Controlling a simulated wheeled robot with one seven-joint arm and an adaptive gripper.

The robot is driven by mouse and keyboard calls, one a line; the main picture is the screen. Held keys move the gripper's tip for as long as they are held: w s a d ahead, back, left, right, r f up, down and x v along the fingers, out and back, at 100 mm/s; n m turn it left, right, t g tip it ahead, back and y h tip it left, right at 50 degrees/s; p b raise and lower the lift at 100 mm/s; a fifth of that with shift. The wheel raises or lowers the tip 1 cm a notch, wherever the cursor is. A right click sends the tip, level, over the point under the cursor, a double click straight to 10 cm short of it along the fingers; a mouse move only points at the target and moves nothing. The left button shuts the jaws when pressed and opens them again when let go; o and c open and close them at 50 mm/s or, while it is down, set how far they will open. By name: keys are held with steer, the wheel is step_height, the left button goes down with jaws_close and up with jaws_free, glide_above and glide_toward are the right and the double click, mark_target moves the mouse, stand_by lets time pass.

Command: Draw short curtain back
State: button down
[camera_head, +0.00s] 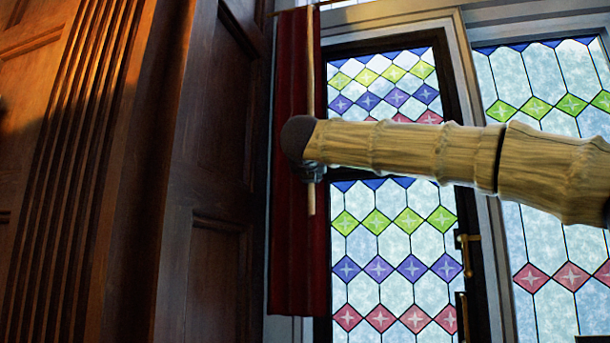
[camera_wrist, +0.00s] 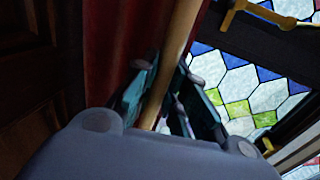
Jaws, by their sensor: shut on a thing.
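The short curtain (camera_head: 289,240) is dark red and hangs bunched in a narrow strip at the left edge of the window. A thin pale wooden rod (camera_head: 311,70) hangs upright along its right side. My gripper (camera_head: 312,174) is at the rod's lower part, with the rod's end showing just below it. In the wrist view, the rod (camera_wrist: 178,50) runs between the fingers of my gripper (camera_wrist: 165,100), which are shut on it. The curtain (camera_wrist: 115,45) shows left of the rod there. My arm hides part of the window, and the fingertips are partly hidden.
The stained-glass window (camera_head: 390,250) stands right of the curtain, in a dark frame with brass fittings (camera_head: 467,250). Another glass pane (camera_head: 545,90) is further right. Dark wood panelling (camera_head: 215,150) stands close on the left.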

steer(key=shift+w+a, duration=0.1)
steer(key=shift+a, duration=0.35)
steer(key=c, duration=1.4)
jaws_free()
steer(key=shift+c, duration=0.2)
steer(key=s, duration=1.2)
